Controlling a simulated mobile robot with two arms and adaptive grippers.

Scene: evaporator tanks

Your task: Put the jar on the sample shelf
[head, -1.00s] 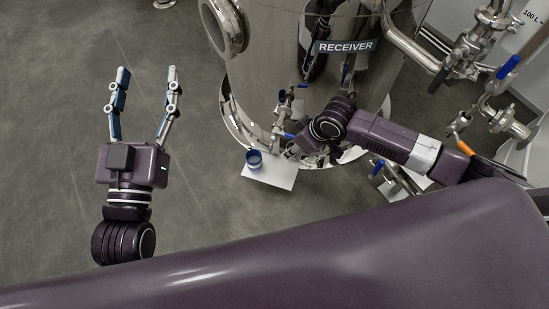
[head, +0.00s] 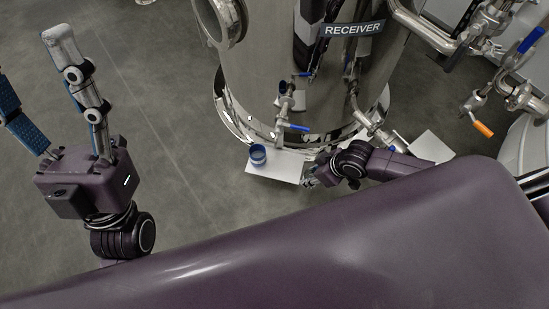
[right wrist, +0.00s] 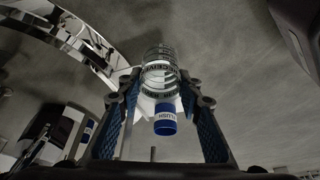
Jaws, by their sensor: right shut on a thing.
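My right gripper (head: 309,180) is low beside the steel receiver tank, at the right end of a white plate (head: 290,172). In the right wrist view, the right gripper (right wrist: 156,88) has its fingers on both sides of a clear, shiny ribbed jar (right wrist: 160,66). The jar shows dark mirrored lettering. In the head view, the jar cannot be made out. A second white plate (head: 432,147) lies farther right; I cannot tell which plate is the sample shelf. My left gripper (head: 50,100) is open and empty over bare floor at the left.
A blue cup (head: 257,154) stands on the first white plate; its label shows in the right wrist view (right wrist: 165,119). The receiver tank (head: 260,80) has blue-handled valves (head: 292,127) above the plates. An orange-handled valve (head: 483,129) is at the right. Floor at left is clear.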

